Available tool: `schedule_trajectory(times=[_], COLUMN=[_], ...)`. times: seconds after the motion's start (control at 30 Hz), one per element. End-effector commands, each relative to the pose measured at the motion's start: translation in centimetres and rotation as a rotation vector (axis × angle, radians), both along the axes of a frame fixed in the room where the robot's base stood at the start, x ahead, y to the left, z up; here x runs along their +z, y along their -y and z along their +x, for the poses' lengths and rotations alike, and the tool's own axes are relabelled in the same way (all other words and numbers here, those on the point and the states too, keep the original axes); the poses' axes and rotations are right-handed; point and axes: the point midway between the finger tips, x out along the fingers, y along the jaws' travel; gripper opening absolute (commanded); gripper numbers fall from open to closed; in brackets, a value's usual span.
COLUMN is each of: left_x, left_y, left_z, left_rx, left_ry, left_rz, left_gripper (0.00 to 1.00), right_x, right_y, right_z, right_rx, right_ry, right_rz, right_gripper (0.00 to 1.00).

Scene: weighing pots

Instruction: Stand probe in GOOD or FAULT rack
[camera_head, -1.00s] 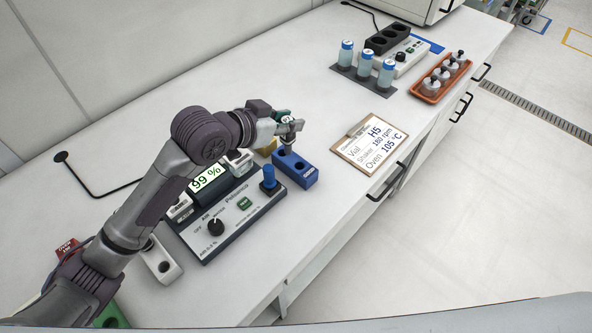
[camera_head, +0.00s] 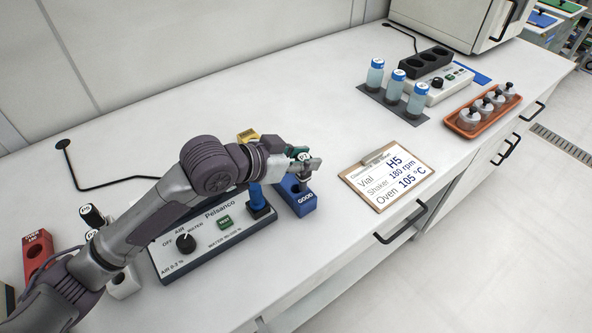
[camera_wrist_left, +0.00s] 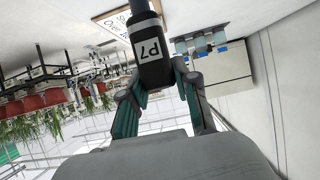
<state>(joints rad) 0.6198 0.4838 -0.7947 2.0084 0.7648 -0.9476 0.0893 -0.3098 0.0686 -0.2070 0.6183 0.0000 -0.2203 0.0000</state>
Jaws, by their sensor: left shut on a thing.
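In the head view only the probe's pale round top (camera_head: 303,156) shows clearly, and the fingers hide much of the rest. The gripper is over the far end of the blue GOOD rack (camera_head: 301,202). I cannot tell whether the probe's lower end is in the rack. The red FAULT rack (camera_head: 37,249) stands at the far left, partly behind my arm. My right gripper is not in view.
The Pelsanco meter (camera_head: 203,243) with a blue post (camera_head: 256,197) stands just left of the GOOD rack. A yellow block (camera_head: 247,136) is behind my gripper. Another dark probe (camera_head: 91,215) stands at left. A clipboard (camera_head: 386,182) lies right, with clear bench around it.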

Motion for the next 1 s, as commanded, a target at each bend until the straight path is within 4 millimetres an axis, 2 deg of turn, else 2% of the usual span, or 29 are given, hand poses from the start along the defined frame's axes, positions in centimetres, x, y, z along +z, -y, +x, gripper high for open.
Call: schedule_trajectory(times=[0.17, 0.33, 0.53, 0.93, 0.97, 1.0], left_x=[-1.2, -2.2, -5.1, -5.7, -5.6, -5.6], left_y=[-1.5, -1.6, -1.6, -1.6, -1.6, -1.6], left_z=[1.4, 1.6, 1.5, 1.5, 1.5, 1.5], left_rx=[0.000, -0.001, 0.000, -0.001, -0.001, -0.001], left_ry=[0.002, -0.001, -0.001, 0.001, 0.001, 0.001], left_rz=[0.000, -0.002, -0.001, -0.001, -0.001, -0.001], left_gripper=[0.00, 0.00, 0.00, 0.00, 0.35, 0.42], right_x=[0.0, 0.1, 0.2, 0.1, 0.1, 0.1], right_y=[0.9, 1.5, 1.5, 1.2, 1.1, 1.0], right_z=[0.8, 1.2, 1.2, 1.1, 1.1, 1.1], right_rx=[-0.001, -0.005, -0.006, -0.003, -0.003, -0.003], right_ry=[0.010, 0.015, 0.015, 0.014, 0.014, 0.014], right_rz=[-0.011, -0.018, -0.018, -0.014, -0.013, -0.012], right_gripper=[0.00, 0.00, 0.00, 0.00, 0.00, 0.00])
